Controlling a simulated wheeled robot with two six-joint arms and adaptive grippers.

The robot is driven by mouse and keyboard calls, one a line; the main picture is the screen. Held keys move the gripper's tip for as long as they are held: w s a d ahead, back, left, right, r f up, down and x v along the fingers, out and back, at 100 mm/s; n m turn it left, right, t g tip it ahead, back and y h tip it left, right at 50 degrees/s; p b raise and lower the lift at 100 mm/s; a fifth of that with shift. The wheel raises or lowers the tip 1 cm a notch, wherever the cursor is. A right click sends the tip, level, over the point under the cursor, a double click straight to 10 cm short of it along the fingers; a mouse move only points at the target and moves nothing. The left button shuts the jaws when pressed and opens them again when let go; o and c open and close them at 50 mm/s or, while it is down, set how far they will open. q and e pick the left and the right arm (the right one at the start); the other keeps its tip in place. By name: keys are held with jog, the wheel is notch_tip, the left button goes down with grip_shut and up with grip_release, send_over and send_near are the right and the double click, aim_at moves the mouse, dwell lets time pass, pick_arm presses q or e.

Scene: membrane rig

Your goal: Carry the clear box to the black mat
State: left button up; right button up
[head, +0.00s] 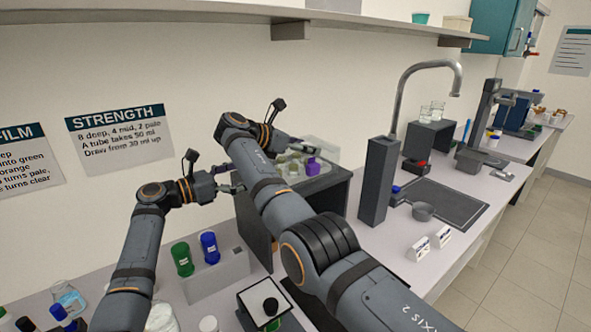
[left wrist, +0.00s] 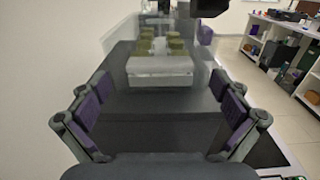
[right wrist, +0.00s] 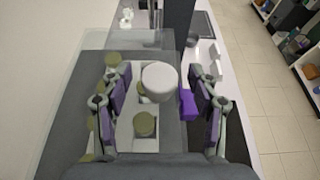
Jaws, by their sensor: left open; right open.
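The clear box (head: 324,148) stands on a dark grey stand (head: 342,196), partly hidden by my right arm. It holds several green-capped pieces, seen in the left wrist view of the box (left wrist: 160,66). A purple block (right wrist: 187,103) is at its right side. My left gripper (left wrist: 163,110) is open and empty, at the near left end of the stand, short of the box. My right gripper (right wrist: 158,100) is open above the box, with a white round-topped piece (right wrist: 158,80) between or below its fingers; I cannot tell contact. A black mat (right wrist: 239,140) shows partly beside the stand.
A grey rack with green (head: 182,258) and blue-capped (head: 210,247) bottles is at front left. A dark upright block (head: 378,180), a tap (head: 398,95) over a dark panel (head: 448,203) and small white cards (head: 418,249) are to the right. A shelf (head: 230,17) runs above.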

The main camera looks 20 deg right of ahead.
jog(key=shift+w+d+f, duration=0.2)
jog(key=shift+w+d, duration=0.05)
jog(key=shift+d, duration=0.05)
pick_arm(q)
jog(key=shift+w+d, duration=0.2)
jog(key=shift+d, duration=0.15)
jog(key=shift+s, duration=0.15)
pick_arm(e)
jog(key=shift+s+r, duration=0.1)
jog(key=shift+s, duration=0.1)
pick_arm(q)
jog(key=c, duration=1.2)
pick_arm(e)
jog(key=shift+w, duration=0.1)
jog(key=c, duration=1.2)
pick_arm(q)
jog(key=c, duration=0.4)
pick_arm(e)
grip_shut()
